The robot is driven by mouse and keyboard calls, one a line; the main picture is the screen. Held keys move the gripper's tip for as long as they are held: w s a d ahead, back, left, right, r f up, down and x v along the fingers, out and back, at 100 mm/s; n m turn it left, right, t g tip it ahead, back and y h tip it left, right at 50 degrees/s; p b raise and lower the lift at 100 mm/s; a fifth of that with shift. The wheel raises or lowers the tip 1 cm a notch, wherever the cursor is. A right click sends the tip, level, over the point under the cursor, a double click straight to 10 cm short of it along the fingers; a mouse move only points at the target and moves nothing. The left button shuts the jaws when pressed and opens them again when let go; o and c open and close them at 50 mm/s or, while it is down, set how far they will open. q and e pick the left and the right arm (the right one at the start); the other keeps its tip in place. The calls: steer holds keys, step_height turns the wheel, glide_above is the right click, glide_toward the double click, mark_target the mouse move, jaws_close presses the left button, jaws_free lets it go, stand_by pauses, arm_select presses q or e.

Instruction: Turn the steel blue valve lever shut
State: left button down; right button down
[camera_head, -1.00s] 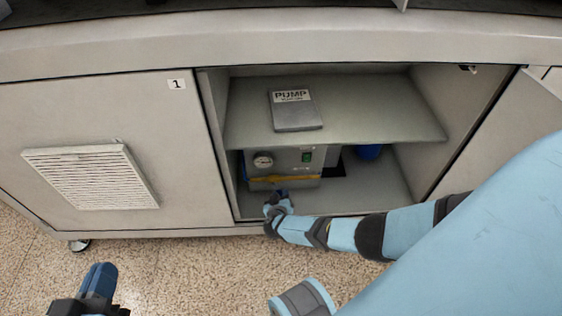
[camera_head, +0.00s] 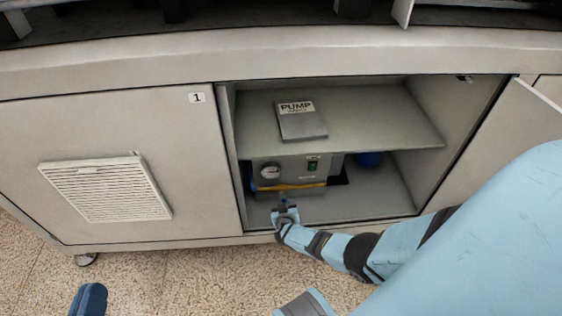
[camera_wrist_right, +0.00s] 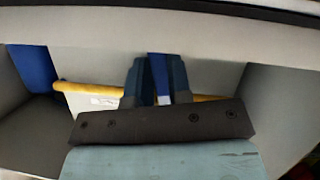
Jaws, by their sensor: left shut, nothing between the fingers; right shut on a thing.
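The steel blue valve lever (camera_wrist_right: 160,76) shows in the right wrist view as a blue strip between my right gripper's fingers, in front of a yellow pipe (camera_wrist_right: 95,89). My right gripper (camera_wrist_right: 157,80) is shut on it. In the head view my right gripper (camera_head: 283,203) reaches into the open cabinet, low in front of the pump unit (camera_head: 293,173); the lever is mostly hidden there by the fingers. My left gripper (camera_head: 89,299) is shut and empty at the bottom left, over the floor, partly cut off by the picture edge.
Cabinet walls and the closed door (camera_head: 120,125) with a vent bound the opening. A blue object (camera_head: 369,159) stands behind.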

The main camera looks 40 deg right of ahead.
steer(key=shift+w+a+r+m, duration=0.1)
steer(key=shift+w+a+m, duration=0.1)
steer(key=shift+w+m, duration=0.25)
steer(key=shift+w+a+m+t+y, duration=0.2)
steer(key=shift+m+t+y, duration=0.2)
steer(key=shift+m+y, duration=0.2)
steer(key=shift+s, duration=0.1)
steer(key=c, duration=1.3)
jaws_free()
steer(key=shift+o, duration=1.4)
steer(key=shift+s+a, duration=0.1)
